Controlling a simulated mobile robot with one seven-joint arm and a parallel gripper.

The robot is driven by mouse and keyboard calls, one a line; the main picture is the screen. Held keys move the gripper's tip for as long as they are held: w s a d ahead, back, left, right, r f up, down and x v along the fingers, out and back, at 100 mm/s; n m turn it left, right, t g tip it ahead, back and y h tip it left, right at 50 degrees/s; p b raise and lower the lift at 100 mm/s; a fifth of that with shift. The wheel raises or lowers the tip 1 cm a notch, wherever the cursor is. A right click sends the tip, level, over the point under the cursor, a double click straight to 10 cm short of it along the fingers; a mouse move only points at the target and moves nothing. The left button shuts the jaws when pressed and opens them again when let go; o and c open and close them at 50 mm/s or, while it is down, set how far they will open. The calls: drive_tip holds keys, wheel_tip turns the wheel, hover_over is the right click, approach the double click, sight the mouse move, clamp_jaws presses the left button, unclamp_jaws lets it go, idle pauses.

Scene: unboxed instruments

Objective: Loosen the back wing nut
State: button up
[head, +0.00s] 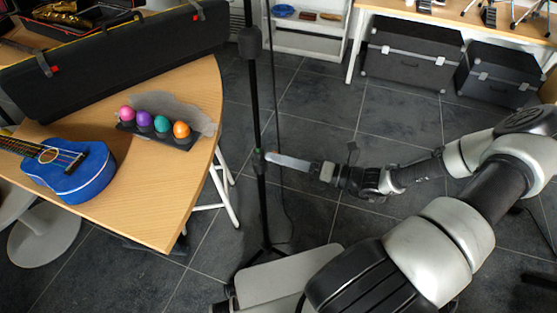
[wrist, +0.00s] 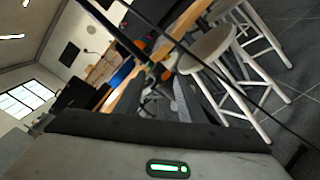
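A tall black stand (head: 254,95) rises upright in the middle of the head view, with a thicker black clutch (head: 251,43) near its top. A small collar (head: 259,158) sits lower on the pole. No wing nut can be made out clearly. My gripper (head: 268,157) reaches in from the right, its tip at or right beside this collar; I cannot tell if it touches. In the wrist view the pole (wrist: 112,28) runs diagonally, with a dark joint (wrist: 157,70) just ahead of my gripper (wrist: 167,84).
A wooden table (head: 150,218) stands on the left with a blue ukulele (head: 75,172), several coloured egg shakers (head: 162,124) and a long black case (head: 120,62). A thin cable (head: 282,165) hangs beside the pole. Two black trunks stand at the back right.

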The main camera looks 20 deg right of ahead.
drive_tip(key=shift+w+a, duration=0.15)
drive_tip(key=shift+a, duration=0.1)
clamp_jaws()
drive_tip(key=shift+n, duration=0.3)
drive_tip(key=n+p, duration=0.7)
drive_tip(key=n, duration=1.4)
drive_tip(key=shift+r, duration=0.2)
drive_tip(key=shift+n, duration=0.3)
